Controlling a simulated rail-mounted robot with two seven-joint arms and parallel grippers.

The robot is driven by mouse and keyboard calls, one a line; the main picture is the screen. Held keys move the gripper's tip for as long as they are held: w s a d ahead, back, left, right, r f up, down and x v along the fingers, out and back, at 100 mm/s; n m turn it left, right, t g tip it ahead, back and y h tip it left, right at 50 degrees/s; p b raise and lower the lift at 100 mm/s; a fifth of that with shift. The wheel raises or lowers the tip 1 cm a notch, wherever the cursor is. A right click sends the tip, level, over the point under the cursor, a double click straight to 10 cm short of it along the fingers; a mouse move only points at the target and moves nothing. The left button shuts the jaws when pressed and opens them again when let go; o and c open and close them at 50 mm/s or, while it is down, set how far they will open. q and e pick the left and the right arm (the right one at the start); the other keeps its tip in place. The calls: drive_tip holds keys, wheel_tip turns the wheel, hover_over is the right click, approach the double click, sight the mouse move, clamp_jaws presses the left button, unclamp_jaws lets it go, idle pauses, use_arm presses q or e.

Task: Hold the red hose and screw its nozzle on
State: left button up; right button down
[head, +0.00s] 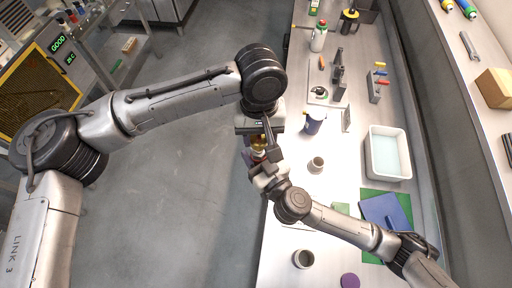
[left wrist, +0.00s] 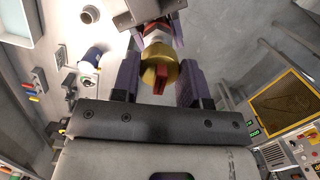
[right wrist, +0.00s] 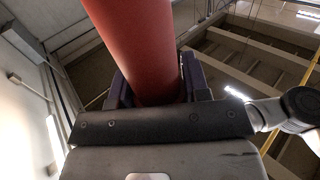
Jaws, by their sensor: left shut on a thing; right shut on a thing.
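The brass nozzle (left wrist: 158,62) shows in the left wrist view between the two purple fingers of my left gripper (left wrist: 160,85), which is shut on it. A red piece shows at the nozzle's near end. In the right wrist view the red hose (right wrist: 138,40) is a thick cylinder, and my right gripper (right wrist: 157,90) is shut around it. In the head view the brass nozzle (head: 258,143) sits between my left gripper above and my right gripper below, over the bench's left edge. The grippers hide most of the hose there, and I cannot tell whether the threads are engaged.
The bench (head: 285,240) runs along the right of my arms. A white tub (head: 388,152), a blue-and-white container (head: 314,122), small grey cups (head: 316,164) and a blue board (head: 385,212) stand or lie on it. The floor at left is open.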

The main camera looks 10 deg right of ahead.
sight(258, 157)
idle(0.5)
use_arm(q)
drive_tip(key=shift+f, duration=0.9)
drive_tip(key=shift+f, duration=0.6)
